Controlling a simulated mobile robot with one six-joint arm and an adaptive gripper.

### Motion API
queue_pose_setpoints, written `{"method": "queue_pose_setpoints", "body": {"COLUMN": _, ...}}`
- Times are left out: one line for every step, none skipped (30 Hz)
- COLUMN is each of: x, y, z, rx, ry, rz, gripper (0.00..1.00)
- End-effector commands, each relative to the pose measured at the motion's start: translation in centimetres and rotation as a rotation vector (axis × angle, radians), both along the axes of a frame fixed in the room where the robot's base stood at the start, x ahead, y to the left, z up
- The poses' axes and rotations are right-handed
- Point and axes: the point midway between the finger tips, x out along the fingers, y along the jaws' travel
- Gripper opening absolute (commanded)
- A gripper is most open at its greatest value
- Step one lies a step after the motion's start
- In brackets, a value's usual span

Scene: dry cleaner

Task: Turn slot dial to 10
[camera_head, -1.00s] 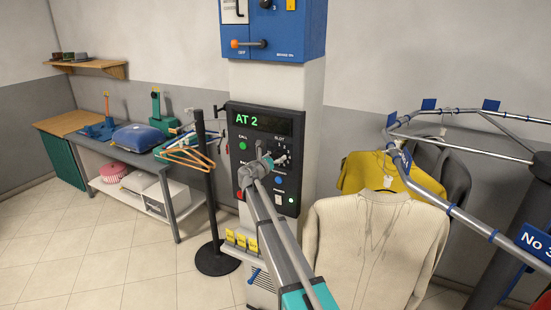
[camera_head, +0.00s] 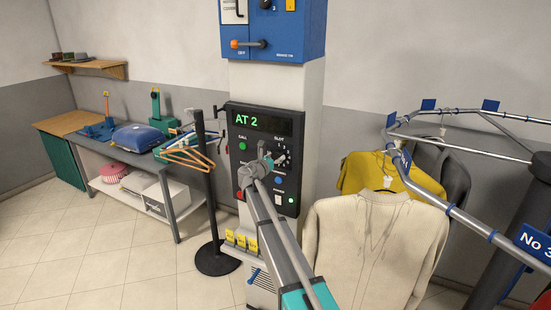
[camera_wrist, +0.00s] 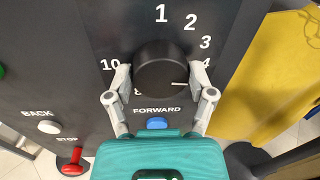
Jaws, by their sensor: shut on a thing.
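The slot dial (camera_wrist: 165,66) is a black round knob on a dark control panel (camera_head: 262,125). Numbers 1, 2, 3 and 4 run down its right side in the wrist view, and 10 stands at its left. A white mark on the knob points right, just below the 4. My gripper (camera_wrist: 160,82) is shut on the dial, one finger at each side. The other numbers are mostly hidden behind the fingers. In the head view my arm covers most of the dial, and the panel's display (camera_head: 264,122) reads "AT 2" in green.
A blue FORWARD button (camera_wrist: 157,123) sits just below the dial. A red STOP knob (camera_wrist: 73,162) is at lower left. A cream sweater (camera_head: 372,245) and a yellow shirt (camera_head: 365,172) hang close on the right. A black post (camera_head: 207,190) stands left of the panel.

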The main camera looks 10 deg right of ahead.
Motion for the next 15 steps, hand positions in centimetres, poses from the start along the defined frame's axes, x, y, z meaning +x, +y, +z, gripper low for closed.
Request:
{"method": "queue_pose_setpoints", "body": {"x": 0.12, "y": 0.04, "z": 0.09, "rx": 0.021, "ry": -0.017, "rz": 0.003, "gripper": 0.23}}
{"method": "queue_pose_setpoints", "body": {"x": 0.12, "y": 0.04, "z": 0.09, "rx": 0.036, "ry": -0.027, "rz": 0.002, "gripper": 0.23}}
{"method": "queue_pose_setpoints", "body": {"x": 0.11, "y": 0.02, "z": 0.10, "rx": 0.057, "ry": -0.043, "rz": 0.002, "gripper": 0.23}}
{"method": "queue_pose_setpoints", "body": {"x": 0.11, "y": 0.02, "z": 0.11, "rx": 0.076, "ry": -0.056, "rz": 0.003, "gripper": 0.23}}
{"method": "queue_pose_setpoints", "body": {"x": 0.10, "y": 0.01, "z": 0.12, "rx": 0.093, "ry": -0.070, "rz": 0.002, "gripper": 0.23}}
{"method": "queue_pose_setpoints", "body": {"x": 0.09, "y": 0.00, "z": 0.13, "rx": 0.118, "ry": -0.088, "rz": 0.002, "gripper": 0.23}}
{"method": "queue_pose_setpoints", "body": {"x": 0.09, "y": -0.01, "z": 0.15, "rx": 0.138, "ry": -0.103, "rz": 0.003, "gripper": 0.23}}
{"method": "queue_pose_setpoints", "body": {"x": 0.09, "y": -0.02, "z": 0.16, "rx": 0.159, "ry": -0.118, "rz": 0.002, "gripper": 0.23}}
{"method": "queue_pose_setpoints", "body": {"x": 0.08, "y": -0.03, "z": 0.16, "rx": 0.187, "ry": -0.139, "rz": 0.003, "gripper": 0.23}}
{"method": "queue_pose_setpoints", "body": {"x": 0.08, "y": -0.05, "z": 0.17, "rx": 0.210, "ry": -0.156, "rz": 0.002, "gripper": 0.23}}
{"method": "queue_pose_setpoints", "body": {"x": 0.07, "y": -0.05, "z": 0.17, "rx": 0.233, "ry": -0.173, "rz": 0.002, "gripper": 0.23}}
{"method": "queue_pose_setpoints", "body": {"x": 0.06, "y": -0.07, "z": 0.16, "rx": 0.264, "ry": -0.195, "rz": 0.002, "gripper": 0.23}}
{"method": "queue_pose_setpoints", "body": {"x": 0.05, "y": -0.08, "z": 0.16, "rx": 0.286, "ry": -0.211, "rz": 0.002, "gripper": 0.23}}
{"method": "queue_pose_setpoints", "body": {"x": 0.05, "y": -0.09, "z": 0.16, "rx": 0.310, "ry": -0.227, "rz": 0.002, "gripper": 0.23}}
{"method": "queue_pose_setpoints", "body": {"x": 0.04, "y": -0.11, "z": 0.16, "rx": 0.341, "ry": -0.251, "rz": 0.002, "gripper": 0.23}}
